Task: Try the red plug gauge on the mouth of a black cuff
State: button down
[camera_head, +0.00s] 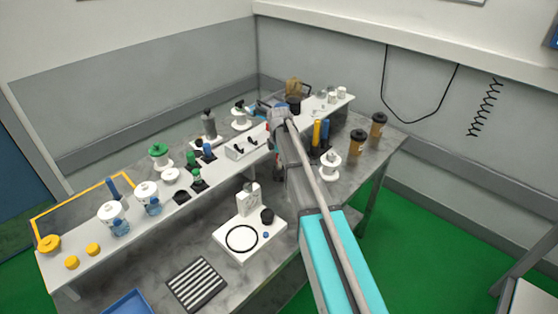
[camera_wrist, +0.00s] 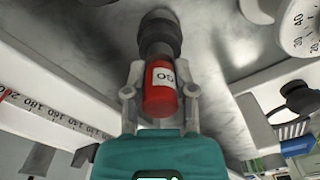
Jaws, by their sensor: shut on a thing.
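The red plug gauge (camera_wrist: 160,98), with a white label reading GO, is between the fingers of my gripper (camera_wrist: 161,90) in the wrist view. My gripper is shut on its red body. A dark grey-black cylindrical piece with a wider rim (camera_wrist: 160,32) lies straight ahead, in line with the gauge. I cannot tell whether it is the gauge's own end or a cuff, or where the two meet. In the head view my arm mostly hides the gripper and gauge. A black cuff-like piece (camera_head: 267,215) stands on the white plate, and another (camera_head: 181,197) lies on the shelf.
The white plate (camera_head: 232,248) bears a black ring. A striped mat (camera_head: 197,284) and blue tray (camera_head: 128,302) lie at the front. The raised shelf (camera_head: 220,182) carries bottles and caps. A white spool (camera_head: 330,165) and brown cups stand right. A numbered dial (camera_wrist: 298,27) is close by.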

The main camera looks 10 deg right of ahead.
jog(key=shift+r, duration=0.2)
dwell(0.4)
jog(key=shift+r+p, duration=3.25)
jog(key=shift+p, duration=0.3)
